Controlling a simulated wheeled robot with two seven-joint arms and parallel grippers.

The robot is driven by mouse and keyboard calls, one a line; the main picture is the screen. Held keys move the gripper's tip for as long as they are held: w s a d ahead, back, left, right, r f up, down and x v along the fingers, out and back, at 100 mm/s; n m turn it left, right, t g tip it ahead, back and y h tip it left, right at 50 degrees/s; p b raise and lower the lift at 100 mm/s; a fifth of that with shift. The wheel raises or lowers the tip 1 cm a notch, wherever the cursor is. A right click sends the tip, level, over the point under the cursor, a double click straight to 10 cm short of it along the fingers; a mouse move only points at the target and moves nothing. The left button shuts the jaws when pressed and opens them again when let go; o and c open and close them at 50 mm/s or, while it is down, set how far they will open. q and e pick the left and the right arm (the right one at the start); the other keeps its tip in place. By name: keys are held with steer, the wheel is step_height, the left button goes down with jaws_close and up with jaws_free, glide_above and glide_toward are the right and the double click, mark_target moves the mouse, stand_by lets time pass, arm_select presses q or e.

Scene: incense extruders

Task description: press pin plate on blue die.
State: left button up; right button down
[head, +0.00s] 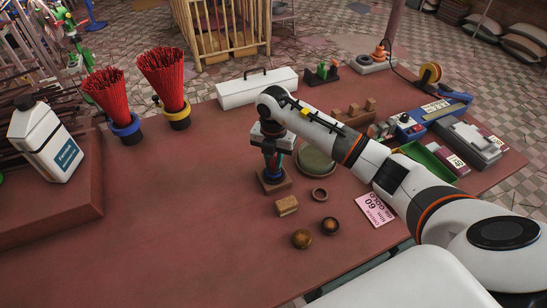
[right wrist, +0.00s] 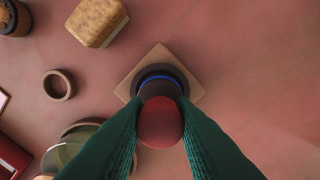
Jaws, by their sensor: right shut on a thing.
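My right gripper (head: 272,160) points straight down over a square wooden base (head: 274,186) near the table's middle. In the right wrist view its green fingers (right wrist: 160,125) are shut on a red round knob (right wrist: 160,122), which tops a dark piece that I take to be the pin plate (right wrist: 160,90). Directly below is the blue die (right wrist: 158,70), a dark round body with a blue ring, on the tan square base (right wrist: 193,92). The knob and fingers hide the pin plate's underside, so I cannot tell whether it touches the die. My left gripper is not in view.
A wooden block (head: 287,206), a small ring (head: 320,195) and two round wooden pieces (head: 301,239) lie near the base. A green round dish (head: 317,158) stands behind, partly under my arm. Red stick bundles (head: 163,80) stand at left. The table's front left is clear.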

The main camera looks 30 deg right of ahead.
mark_target(274, 158)
steer(key=shift+f+b, duration=0.35)
steer(key=shift+f, duration=0.15)
stand_by(0.4)
steer(key=shift+f, duration=0.15)
stand_by(0.4)
step_height(274, 158, up, 2)
steer(key=shift+r+p, duration=0.15)
steer(key=shift+p, duration=0.7)
steer(key=shift+r+p, duration=1.8)
steer(key=shift+r, duration=0.7)
steer(key=shift+f, duration=0.1)
